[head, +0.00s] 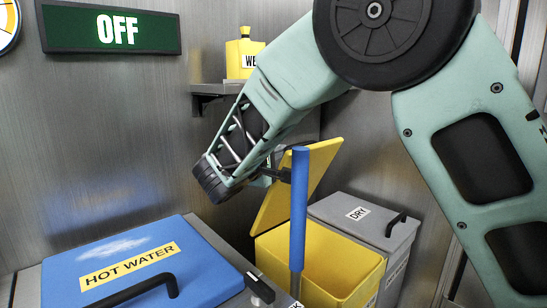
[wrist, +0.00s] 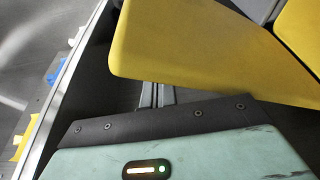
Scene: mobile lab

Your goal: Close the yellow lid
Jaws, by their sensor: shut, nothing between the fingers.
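The yellow lid (head: 274,210) stands raised and tilted above the open yellow bin (head: 357,288) in the head view. In the wrist view the lid (wrist: 205,52) is a large yellow panel across the top, close to my gripper (wrist: 156,95). My gripper's grey fingers are together and empty, and their tips are hidden by the lid. In the head view my gripper (head: 282,174) is mostly hidden by my arm and sits by the lid's upper part. I cannot tell whether it touches the lid.
A blue-handled pole (head: 299,205) stands upright in front of the bin. A grey DRY bin (head: 345,236) is at its right. A blue HOT WATER lid (head: 196,270) is at front left. A small shelf (head: 212,90) holds a yellow bottle (head: 240,55).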

